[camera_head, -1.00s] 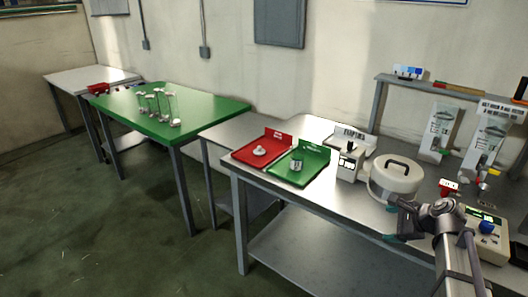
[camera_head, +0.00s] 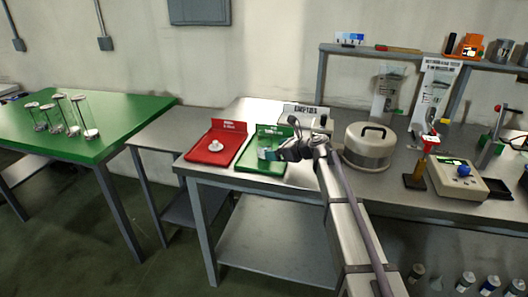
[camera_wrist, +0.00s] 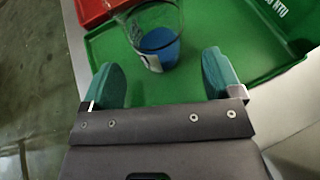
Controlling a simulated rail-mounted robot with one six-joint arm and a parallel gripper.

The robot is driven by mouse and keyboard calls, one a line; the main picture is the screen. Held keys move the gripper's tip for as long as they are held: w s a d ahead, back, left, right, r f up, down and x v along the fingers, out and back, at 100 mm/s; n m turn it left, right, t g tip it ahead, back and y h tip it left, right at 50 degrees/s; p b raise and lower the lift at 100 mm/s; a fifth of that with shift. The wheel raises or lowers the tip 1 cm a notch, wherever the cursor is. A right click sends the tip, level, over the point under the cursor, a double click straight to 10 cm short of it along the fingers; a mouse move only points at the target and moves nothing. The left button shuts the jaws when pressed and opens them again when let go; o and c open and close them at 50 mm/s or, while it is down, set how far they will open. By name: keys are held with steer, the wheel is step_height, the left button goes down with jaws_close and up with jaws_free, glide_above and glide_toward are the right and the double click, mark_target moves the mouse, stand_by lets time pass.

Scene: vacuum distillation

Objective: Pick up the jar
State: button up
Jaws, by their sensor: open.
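The jar (camera_wrist: 155,42) is a clear glass vessel with blue contents, on the green tray (camera_wrist: 110,55) in the wrist view. My gripper (camera_wrist: 163,70) is open, its two teal fingers apart. The jar shows ahead of the fingertips, roughly centred between them, with no visible contact. In the head view my gripper (camera_head: 270,152) is over the green tray (camera_head: 262,166) and the jar cannot be made out behind it.
A red tray (camera_head: 215,149) with a small white object lies left of the green tray. A lidded round pot (camera_head: 369,147) stands close on the right of my arm. A green table (camera_head: 90,143) with glass cylinders is at the left.

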mark_target(271, 148)
steer(key=b+x, duration=0.1)
steer(key=x, duration=0.4)
steer(key=shift+w+a+b, duration=0.15)
steer(key=shift+a+b, duration=0.15)
steer(key=shift+b, duration=0.05)
steer(key=shift+r, duration=0.1)
steer(key=shift+c, duration=0.2)
steer(key=c, duration=1)
steer(key=shift+r, duration=0.1)
steer(key=shift+c, duration=0.2)
step_height(271, 148, up, 10)
steer(key=p, duration=1)
